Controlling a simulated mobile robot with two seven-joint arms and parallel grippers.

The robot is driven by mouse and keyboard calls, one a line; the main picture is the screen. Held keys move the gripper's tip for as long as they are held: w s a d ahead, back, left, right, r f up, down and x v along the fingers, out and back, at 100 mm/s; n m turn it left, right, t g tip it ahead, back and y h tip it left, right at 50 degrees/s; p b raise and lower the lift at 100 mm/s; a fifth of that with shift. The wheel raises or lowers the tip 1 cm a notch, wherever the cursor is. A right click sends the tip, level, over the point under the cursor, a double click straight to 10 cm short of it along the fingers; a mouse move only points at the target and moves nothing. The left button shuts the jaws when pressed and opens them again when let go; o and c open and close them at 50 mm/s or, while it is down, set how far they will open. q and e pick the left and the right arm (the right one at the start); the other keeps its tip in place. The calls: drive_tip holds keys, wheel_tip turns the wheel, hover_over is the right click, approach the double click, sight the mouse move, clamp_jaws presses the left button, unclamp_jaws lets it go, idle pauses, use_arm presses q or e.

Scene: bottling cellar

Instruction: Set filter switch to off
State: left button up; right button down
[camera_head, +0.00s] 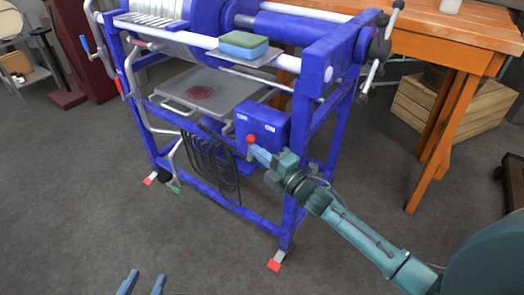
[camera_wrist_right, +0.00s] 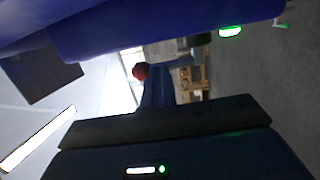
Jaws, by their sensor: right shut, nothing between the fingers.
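The filter switch is a blue box (camera_head: 270,122) on the blue filter frame, with two small white labels on its face, too small to read. A red knob (camera_head: 251,139) sits at the lower left of that face; it also shows in the right wrist view (camera_wrist_right: 140,71). My right gripper (camera_head: 254,150) is shut and empty, its fingertips right at the knob. I cannot tell whether they touch it. My left gripper (camera_head: 146,281) is low at the bottom left edge, open and empty, far from the switch.
A grey tray (camera_head: 235,90) with a red patch lies left of the box. Dark hoses (camera_head: 212,165) hang below. A green-and-blue sponge (camera_head: 243,44) rests on a ledge above. A wooden table (camera_head: 440,40) and crate (camera_head: 460,105) stand right. The floor in front is clear.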

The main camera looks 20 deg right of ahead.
use_arm(q)
drive_tip(key=shift+s+a+r+n+p, duration=0.25)
drive_tip(key=shift+s+r+n+p, duration=0.05)
drive_tip(key=shift+r+p, duration=0.35)
use_arm(e)
drive_tip(key=shift+w+a+r, duration=0.7)
drive_tip(key=shift+w+a, duration=0.05)
drive_tip(key=shift+w, duration=0.15)
drive_tip(key=shift+w+a, duration=0.1)
drive_tip(key=shift+w, duration=0.05)
use_arm(q)
drive_tip(key=shift+r, duration=0.1)
